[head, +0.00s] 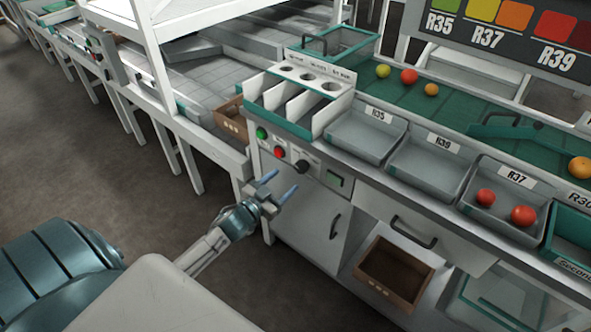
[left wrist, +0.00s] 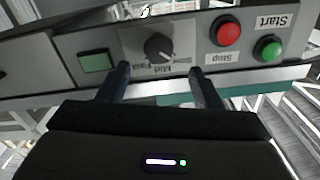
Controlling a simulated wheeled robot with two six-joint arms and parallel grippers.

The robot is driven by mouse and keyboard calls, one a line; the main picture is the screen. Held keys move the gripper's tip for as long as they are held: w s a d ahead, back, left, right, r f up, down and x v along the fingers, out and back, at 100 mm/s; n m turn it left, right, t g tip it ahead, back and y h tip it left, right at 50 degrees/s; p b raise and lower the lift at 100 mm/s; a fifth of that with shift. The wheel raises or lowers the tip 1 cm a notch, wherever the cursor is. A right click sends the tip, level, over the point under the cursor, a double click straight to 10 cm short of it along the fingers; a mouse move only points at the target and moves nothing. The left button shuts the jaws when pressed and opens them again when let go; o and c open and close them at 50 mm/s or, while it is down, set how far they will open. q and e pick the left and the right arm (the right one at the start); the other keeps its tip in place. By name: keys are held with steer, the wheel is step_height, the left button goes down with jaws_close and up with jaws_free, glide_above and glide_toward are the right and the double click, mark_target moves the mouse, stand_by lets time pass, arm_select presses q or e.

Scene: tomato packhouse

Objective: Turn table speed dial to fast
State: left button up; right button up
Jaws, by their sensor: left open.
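The speed dial (head: 301,166) is a dark round knob on the front control panel of the sorting table. In the left wrist view the dial (left wrist: 158,47) appears upside down, with "Mid" and "Fast" readable beside it; I cannot tell surely which mark its pointer meets. My left gripper (head: 279,184) is open and empty, its blue-grey fingers pointing at the panel just short of the dial. In the left wrist view the left gripper's fingertips (left wrist: 162,72) stand apart on either side of the dial's line, not touching it. My right gripper is not in view.
Beside the dial are the red stop button (left wrist: 229,33), the green start button (left wrist: 267,48) and a green square display (left wrist: 97,61). Grey trays (head: 370,136) line the table above. A cabinet door (head: 308,215) and an open brown crate (head: 392,272) are below.

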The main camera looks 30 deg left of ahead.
mark_target(299, 169)
arm_select(q)
steer(key=w+p, duration=0.2)
steer(key=w, duration=0.1)
steer(key=w+d, duration=0.1)
steer(key=w, duration=0.1)
steer(key=shift+w+p, duration=0.25)
steer(key=shift+p, duration=0.15)
steer(key=shift+w, duration=0.4)
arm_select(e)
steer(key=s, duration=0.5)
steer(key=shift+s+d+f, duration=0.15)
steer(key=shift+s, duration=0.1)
arm_select(q)
steer(key=c, duration=1)
